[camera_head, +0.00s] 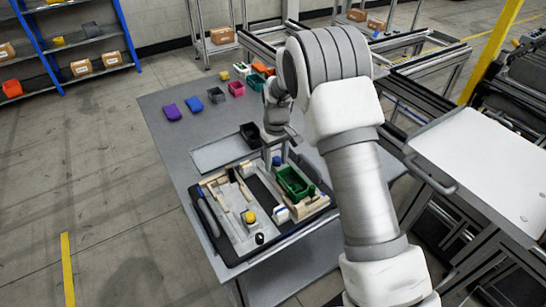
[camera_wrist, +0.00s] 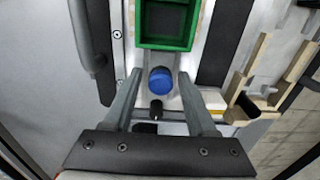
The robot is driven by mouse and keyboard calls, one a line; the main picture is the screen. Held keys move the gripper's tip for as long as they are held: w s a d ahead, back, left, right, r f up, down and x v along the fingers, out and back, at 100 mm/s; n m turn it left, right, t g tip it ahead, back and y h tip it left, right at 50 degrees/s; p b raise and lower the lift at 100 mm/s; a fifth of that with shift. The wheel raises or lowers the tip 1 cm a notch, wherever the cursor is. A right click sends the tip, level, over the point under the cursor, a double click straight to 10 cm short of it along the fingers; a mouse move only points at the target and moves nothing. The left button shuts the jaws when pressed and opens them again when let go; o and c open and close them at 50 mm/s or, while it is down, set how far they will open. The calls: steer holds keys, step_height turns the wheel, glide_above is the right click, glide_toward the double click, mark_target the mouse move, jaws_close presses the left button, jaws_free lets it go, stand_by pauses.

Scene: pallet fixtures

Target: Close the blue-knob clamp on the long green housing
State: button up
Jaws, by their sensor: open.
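The long green housing (camera_head: 293,184) sits in the fixture on the near table, and its open box shows at the top of the wrist view (camera_wrist: 168,24). The blue knob (camera_wrist: 160,80) of the clamp is just below the housing's near end in the wrist view; it shows small in the head view (camera_head: 276,160). A black part (camera_wrist: 156,107) lies just below the knob. My gripper (camera_wrist: 160,74) is open, with one finger on each side of the blue knob and visible gaps to it. I cannot tell how high the fingertips are above the knob or the clamp's state.
The fixture's dark base (camera_head: 222,250) also carries a yellow knob (camera_head: 250,216) and pale wooden blocks. A black bin (camera_head: 250,133) stands close behind my gripper. Several coloured parts, including a purple one (camera_head: 172,112), lie along the table's far side.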

steer(key=shift+r, duration=0.1)
steer(key=shift+r+p, duration=2.3)
steer(key=shift+r, duration=1.65)
